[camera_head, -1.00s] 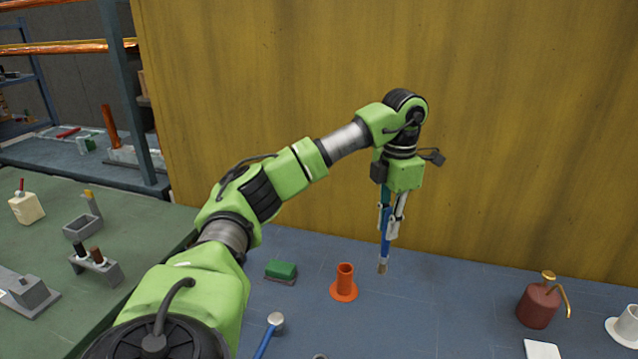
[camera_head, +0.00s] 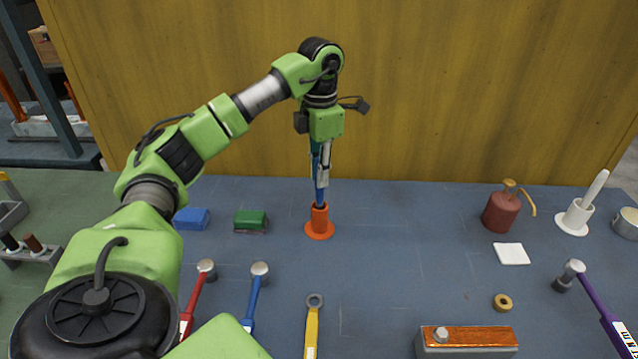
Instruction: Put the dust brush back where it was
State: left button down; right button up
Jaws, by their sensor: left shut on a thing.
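My left gripper (camera_head: 321,178) points down, shut on the blue dust brush (camera_head: 320,195). The brush is upright, directly above the orange holder (camera_head: 319,229), a short tube on a round flange on the blue table. The brush's lower end meets the tube mouth and its bristles are hidden; it looks to be inside the tube, but how deep I cannot tell. My right gripper is out of view.
Green (camera_head: 251,220) and blue (camera_head: 192,218) blocks lie left of the holder. Red (camera_head: 194,300) and blue (camera_head: 254,295) hammers and a yellow wrench (camera_head: 312,325) lie in front. A dark red oil can (camera_head: 501,213) stands right. The table between holder and can is clear.

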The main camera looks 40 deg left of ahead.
pick_arm(q)
notch_tip(320, 180, down, 3)
jog(key=shift+f, duration=0.3)
jog(key=c, duration=2)
grip_release()
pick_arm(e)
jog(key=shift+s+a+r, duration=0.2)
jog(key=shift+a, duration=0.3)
pick_arm(q)
jog(key=shift+o, duration=0.2)
jog(key=shift+r, duration=0.7)
notch_tip(320, 180, up, 5)
jog(key=shift+r, duration=0.1)
notch_tip(320, 180, up, 6)
jog(key=p, duration=0.2)
send_over(319, 203)
jog(key=shift+w+a, duration=0.15)
jog(key=shift+w, duration=0.15)
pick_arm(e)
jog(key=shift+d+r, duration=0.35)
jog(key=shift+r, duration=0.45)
